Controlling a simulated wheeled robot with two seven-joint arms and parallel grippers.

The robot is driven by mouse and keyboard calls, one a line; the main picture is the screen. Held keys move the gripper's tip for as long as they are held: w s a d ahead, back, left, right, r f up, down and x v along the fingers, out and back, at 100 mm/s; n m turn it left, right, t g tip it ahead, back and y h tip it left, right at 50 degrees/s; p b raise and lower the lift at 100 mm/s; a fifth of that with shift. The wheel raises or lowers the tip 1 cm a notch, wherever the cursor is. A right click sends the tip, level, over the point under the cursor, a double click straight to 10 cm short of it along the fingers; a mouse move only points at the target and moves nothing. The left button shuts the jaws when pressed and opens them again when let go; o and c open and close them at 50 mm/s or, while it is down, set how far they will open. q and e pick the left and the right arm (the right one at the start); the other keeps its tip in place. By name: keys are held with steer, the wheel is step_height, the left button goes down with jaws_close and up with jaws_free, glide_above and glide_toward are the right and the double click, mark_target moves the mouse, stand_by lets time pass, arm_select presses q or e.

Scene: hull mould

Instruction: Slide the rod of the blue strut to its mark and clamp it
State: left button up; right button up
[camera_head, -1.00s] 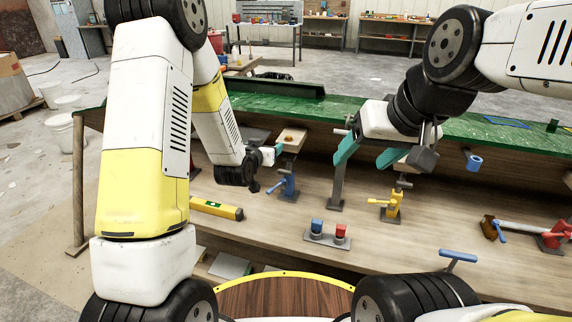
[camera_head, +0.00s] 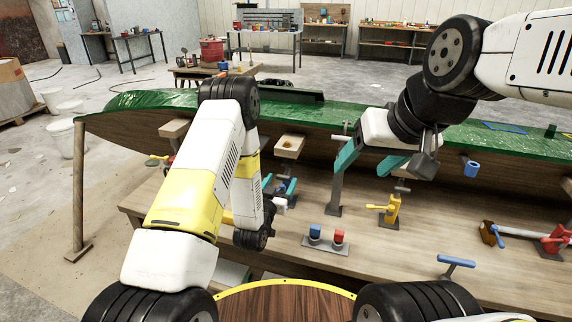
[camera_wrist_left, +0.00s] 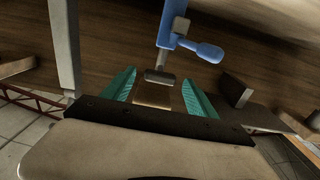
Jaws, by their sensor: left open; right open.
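The blue strut (camera_head: 281,187) stands on the wooden bench below the green hull and is mostly hidden by my left gripper (camera_head: 279,184). In the left wrist view the strut's blue body (camera_wrist_left: 172,25) has a side handle (camera_wrist_left: 203,49), and its grey rod ends in a short crosspiece (camera_wrist_left: 159,76). That crosspiece lies between the two teal fingers of my left gripper (camera_wrist_left: 158,90), which are open and apart from it. I cannot make out the mark on the rod. My right gripper (camera_head: 369,163) is open and empty by a grey post.
A yellow strut (camera_head: 392,211) stands right of the grey post (camera_head: 335,188). A block with blue and red knobs (camera_head: 327,246) sits in front. A wooden pad (camera_head: 289,146) is under the hull (camera_head: 370,125). A red clamp (camera_head: 553,241) lies at right.

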arm_select(q)
steer(key=x, duration=0.5)
steer(key=shift+w+d, duration=0.15)
steer(key=shift+w, duration=0.2)
steer(key=shift+r, duration=0.1)
jaws_close()
